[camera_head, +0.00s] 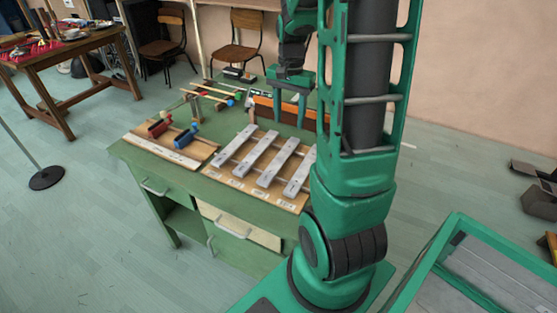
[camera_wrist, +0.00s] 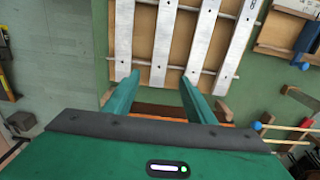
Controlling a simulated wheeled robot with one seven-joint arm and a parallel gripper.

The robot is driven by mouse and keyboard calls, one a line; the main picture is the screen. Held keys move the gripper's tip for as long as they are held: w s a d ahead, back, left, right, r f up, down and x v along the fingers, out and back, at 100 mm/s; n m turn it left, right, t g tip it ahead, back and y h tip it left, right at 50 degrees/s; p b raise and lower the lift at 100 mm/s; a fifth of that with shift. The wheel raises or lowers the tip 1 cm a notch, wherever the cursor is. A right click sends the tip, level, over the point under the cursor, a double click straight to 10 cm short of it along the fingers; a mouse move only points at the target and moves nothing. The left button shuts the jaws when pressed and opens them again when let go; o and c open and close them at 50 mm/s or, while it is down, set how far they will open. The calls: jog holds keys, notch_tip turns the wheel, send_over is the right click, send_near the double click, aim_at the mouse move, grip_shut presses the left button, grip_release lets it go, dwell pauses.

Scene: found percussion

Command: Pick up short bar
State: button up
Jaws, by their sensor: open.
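Several pale metal bars lie side by side across two rails on a wooden board (camera_head: 232,178). The bar at the right end in the head view (camera_head: 299,174) looks the shortest, and my arm stands close to its right side. It seems to be the leftmost bar in the wrist view (camera_wrist: 123,40), its far end cut off by the picture edge. My gripper (camera_head: 289,112) is open and empty, above the back of the green table.
A second board (camera_head: 171,150) with red and blue clamp-like items lies at left. Sticks with coloured ends (camera_head: 212,92) and an orange-sided item (camera_head: 270,112) lie behind the bars. Another table (camera_head: 75,48) and chairs stand farther back.

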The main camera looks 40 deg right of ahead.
aim_at(287, 148)
notch_tip(287, 148, down, 10)
jog(key=shift+a+f, duration=0.1)
jog(key=shift+f, duration=0.15)
dwell(0.4)
grip_shut()
